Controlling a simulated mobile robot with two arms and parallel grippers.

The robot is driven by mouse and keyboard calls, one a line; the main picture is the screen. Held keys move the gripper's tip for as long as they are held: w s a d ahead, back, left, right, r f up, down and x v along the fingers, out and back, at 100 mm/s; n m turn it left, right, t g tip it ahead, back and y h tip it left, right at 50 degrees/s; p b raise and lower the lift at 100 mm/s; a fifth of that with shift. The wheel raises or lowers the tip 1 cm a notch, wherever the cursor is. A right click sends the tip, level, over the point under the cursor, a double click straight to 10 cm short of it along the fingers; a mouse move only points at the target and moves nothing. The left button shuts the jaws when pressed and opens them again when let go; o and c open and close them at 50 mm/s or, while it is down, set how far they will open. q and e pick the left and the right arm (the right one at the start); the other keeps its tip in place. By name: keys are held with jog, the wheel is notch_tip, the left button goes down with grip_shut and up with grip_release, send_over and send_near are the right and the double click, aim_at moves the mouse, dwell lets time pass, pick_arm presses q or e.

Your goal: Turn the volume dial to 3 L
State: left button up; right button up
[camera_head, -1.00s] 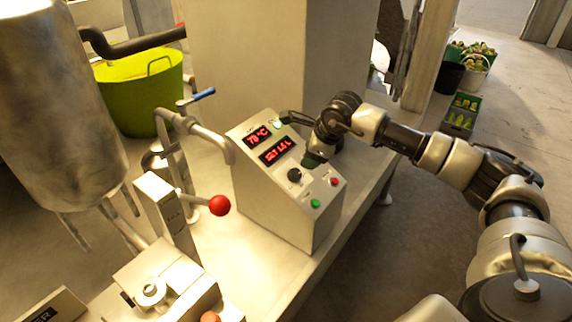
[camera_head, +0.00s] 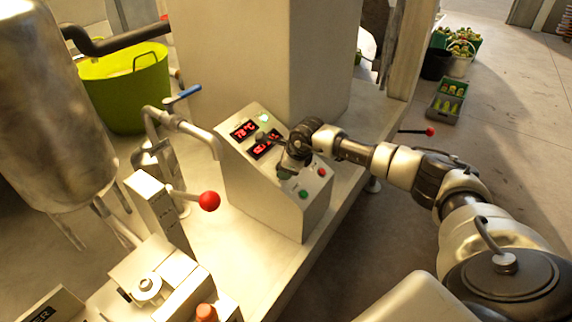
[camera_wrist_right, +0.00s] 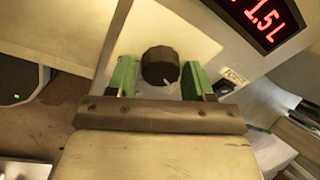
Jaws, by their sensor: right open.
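The volume dial (camera_wrist_right: 160,66) is a black knob on the sloped front of the control box (camera_head: 278,205). In the right wrist view it sits between the two green fingers of my right gripper (camera_wrist_right: 158,78), which is open with a gap on both sides of the knob. The lower red display (camera_wrist_right: 268,20) ends in "1.5 L" in that view, its left part cut off. In the head view my right gripper (camera_head: 286,172) is over the panel and hides the dial and part of the lower display. My left gripper is not in view.
A green button (camera_head: 303,195) and a red button (camera_head: 321,172) sit on the panel close to my gripper. A red-knobbed lever (camera_head: 208,201) and a blue-handled tap (camera_head: 183,95) stand left of the box. A yellow-green tub (camera_head: 126,90) is behind.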

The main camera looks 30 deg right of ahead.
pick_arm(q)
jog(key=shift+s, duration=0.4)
pick_arm(e)
jog(key=c, duration=0.6)
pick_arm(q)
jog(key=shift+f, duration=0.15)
pick_arm(e)
jog(key=shift+c, duration=0.2)
jog(key=shift+m+b, duration=0.4)
jog(key=shift+m, duration=0.7)
jog(key=m, duration=0.3)
jog(key=shift+b, duration=0.4)
jog(key=m, duration=0.3)
jog(key=shift+m+g, duration=0.3)
jog(key=shift+m, duration=0.1)
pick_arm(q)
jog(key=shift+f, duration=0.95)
pick_arm(e)
jog(key=shift+w+r+m, duration=0.1)
jog(key=shift+r+m, duration=0.05)
jog(key=shift+m, duration=1.05)
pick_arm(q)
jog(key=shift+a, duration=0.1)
pick_arm(e)
jog(key=o, duration=0.6)
